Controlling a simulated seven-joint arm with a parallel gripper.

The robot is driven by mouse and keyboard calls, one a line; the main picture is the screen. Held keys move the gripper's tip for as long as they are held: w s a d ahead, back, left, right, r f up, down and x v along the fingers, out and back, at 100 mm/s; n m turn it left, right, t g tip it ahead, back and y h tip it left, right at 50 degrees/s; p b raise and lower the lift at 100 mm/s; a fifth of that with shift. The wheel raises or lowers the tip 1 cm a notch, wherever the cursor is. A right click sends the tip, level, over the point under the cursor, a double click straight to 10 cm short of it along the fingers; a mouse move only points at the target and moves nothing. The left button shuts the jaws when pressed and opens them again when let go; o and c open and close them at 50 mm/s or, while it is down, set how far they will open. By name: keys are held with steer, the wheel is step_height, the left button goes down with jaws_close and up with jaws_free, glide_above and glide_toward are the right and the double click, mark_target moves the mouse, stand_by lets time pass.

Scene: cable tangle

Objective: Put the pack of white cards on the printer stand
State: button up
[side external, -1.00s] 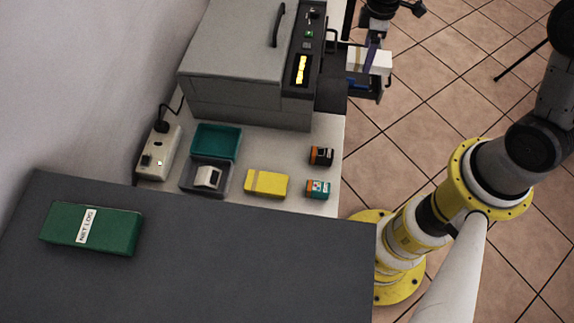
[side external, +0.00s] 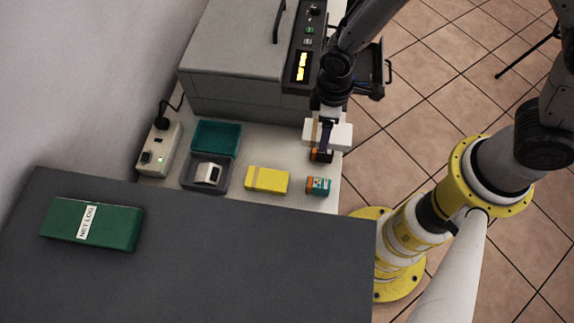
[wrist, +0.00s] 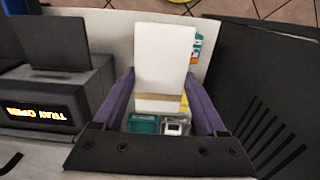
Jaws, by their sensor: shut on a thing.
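The pack of white cards (side external: 341,133), with a tan band around it, is shut between the purple fingers of my gripper (side external: 325,137). In the wrist view the pack (wrist: 163,55) stands out between both fingers. In the side view it is over the right edge of the printer stand (side external: 275,150), a pale top. It appears held above the stand; the exact height is hard to tell.
The grey printer (side external: 225,70) has an open tray (side external: 372,75) at its right. On the stand are a yellow banded pack (side external: 267,180), a teal and orange box (side external: 318,186), an open teal-lidded case (side external: 215,138) and a power strip (side external: 159,148). A green box (side external: 92,225) lies on the dark surface.

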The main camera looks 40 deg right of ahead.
step_height(320, 180, down, 2)
steer(key=shift+w+f, duration=0.1)
steer(key=shift+w, duration=0.05)
steer(key=w+a+f, duration=0.2)
steer(key=w+f, duration=0.1)
steer(key=w, duration=0.1)
steer(key=w+a+f, duration=0.2)
steer(key=w+f, duration=0.1)
steer(key=w+a+f, duration=0.3)
steer(key=w, duration=0.1)
steer(key=shift+w+f, duration=0.25)
steer(key=shift+w, duration=0.05)
steer(key=shift+w+a+f, duration=0.1)
steer(key=shift+w+f, duration=0.05)
steer(key=shift+f, duration=1.6)
steer(key=shift+f, duration=0.1)
steer(key=o, duration=1.4)
step_height(320, 180, up, 12)
